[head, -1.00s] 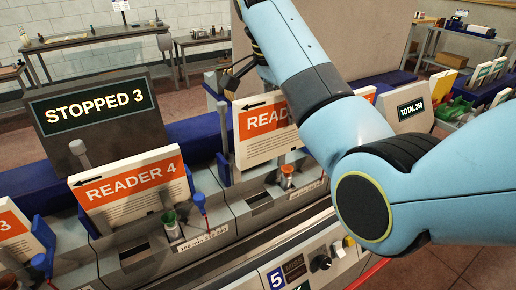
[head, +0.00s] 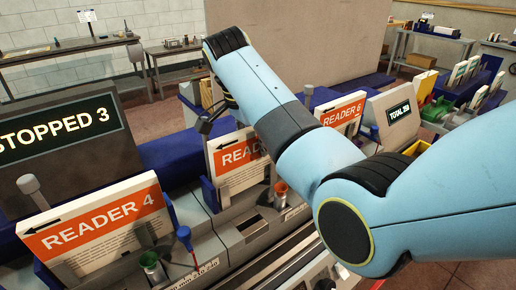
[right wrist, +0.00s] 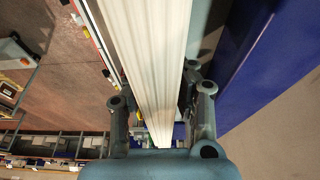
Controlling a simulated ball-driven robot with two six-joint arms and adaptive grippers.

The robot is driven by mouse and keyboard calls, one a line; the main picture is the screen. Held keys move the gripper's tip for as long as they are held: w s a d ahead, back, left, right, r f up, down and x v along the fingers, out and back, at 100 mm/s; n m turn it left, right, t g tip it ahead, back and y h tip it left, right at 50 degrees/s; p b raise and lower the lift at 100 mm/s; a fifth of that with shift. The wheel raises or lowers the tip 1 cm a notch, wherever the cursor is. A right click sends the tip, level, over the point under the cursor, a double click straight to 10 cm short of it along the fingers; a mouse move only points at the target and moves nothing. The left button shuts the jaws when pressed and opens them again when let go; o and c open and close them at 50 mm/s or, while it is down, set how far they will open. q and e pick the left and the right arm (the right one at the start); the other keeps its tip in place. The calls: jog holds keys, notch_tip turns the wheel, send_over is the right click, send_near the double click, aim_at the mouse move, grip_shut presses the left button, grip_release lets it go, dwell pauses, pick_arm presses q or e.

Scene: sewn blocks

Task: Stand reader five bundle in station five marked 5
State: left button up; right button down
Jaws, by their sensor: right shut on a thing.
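A white bundle (head: 240,172) with an orange band reading "READ" stands upright in the middle of the head view. My arm covers the rest of its label, so its number is hidden. My right gripper (head: 217,116) is shut on its top edge. In the right wrist view the bundle's white page edges (right wrist: 158,62) run between the two fingers. The bundle's lower end is at a grey station with a blue side plate (head: 209,194) at its left. I cannot tell whether it rests on the station floor. No 5 marking shows clearly. My left gripper is out of view.
The Reader 4 bundle (head: 98,232) stands to the left and the Reader 6 bundle (head: 342,114) to the right. An orange-topped cup (head: 281,190) and a green cup (head: 150,262) stand in front. A "STOPPED 3" screen (head: 60,132) is behind at left.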

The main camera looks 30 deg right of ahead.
aim_at(246, 131)
jog(key=shift+f, duration=0.6)
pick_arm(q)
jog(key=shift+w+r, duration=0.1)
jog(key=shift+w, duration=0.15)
pick_arm(e)
jog(key=c, duration=1.1)
grip_release()
jog(key=shift+f, duration=0.1)
jog(key=shift+c, duration=0.2)
jog(key=b+v, duration=0.1)
jog(key=v, duration=0.7)
jog(key=p+v, duration=0.3)
jog(key=shift+p, duration=0.3)
jog(key=shift+s+a+r+p, duration=0.1)
jog(key=shift+a+r+p, duration=0.05)
jog(key=shift+r+p, duration=0.5)
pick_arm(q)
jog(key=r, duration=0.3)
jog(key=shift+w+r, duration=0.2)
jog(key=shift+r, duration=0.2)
pick_arm(e)
jog(key=shift+f, duration=0.1)
